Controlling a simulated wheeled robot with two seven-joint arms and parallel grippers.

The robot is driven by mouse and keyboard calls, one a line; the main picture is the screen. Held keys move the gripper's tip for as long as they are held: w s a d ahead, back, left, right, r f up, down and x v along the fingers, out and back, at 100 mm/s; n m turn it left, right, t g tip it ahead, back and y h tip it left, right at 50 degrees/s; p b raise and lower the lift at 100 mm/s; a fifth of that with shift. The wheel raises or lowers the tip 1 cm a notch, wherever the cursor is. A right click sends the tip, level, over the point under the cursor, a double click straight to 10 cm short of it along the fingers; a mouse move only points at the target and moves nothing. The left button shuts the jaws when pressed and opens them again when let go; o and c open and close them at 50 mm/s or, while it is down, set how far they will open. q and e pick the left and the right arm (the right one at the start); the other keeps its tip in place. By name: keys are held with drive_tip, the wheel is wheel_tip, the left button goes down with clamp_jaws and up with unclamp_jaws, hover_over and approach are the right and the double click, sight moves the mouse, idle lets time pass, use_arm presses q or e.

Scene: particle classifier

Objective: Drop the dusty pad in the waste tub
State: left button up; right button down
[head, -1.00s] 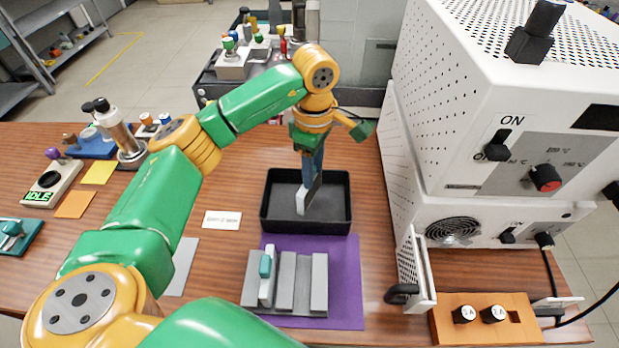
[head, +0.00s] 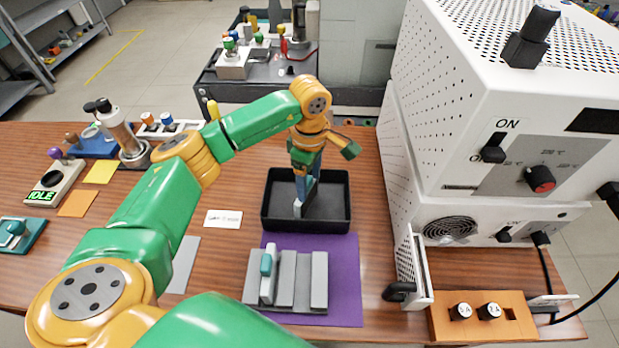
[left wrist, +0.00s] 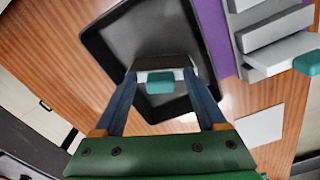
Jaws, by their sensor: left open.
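The black waste tub (head: 343,215) stands on the wooden table behind the purple mat, and its wall also shows in the left wrist view (left wrist: 95,45). My left gripper (head: 302,190) points down inside the tub's outline. In the left wrist view its fingers (left wrist: 161,88) are open, one on each side of the dusty pad's teal grip (left wrist: 160,84). The pad's pale body (head: 297,208) shows at the fingertips in the head view. Whether it rests on the tub floor is hard to tell. My right gripper is in neither view.
A grey rack (head: 318,285) on the purple mat (head: 345,270) holds another pad with a teal grip (head: 266,264). A white machine (head: 420,150) closes off the right side. A white card (head: 223,219) lies left of the tub, with bare table around it.

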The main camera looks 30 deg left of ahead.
use_arm(q)
wheel_tip(320, 180, up, 12)
drive_tip(key=shift+r, duration=0.15)
idle(0.5)
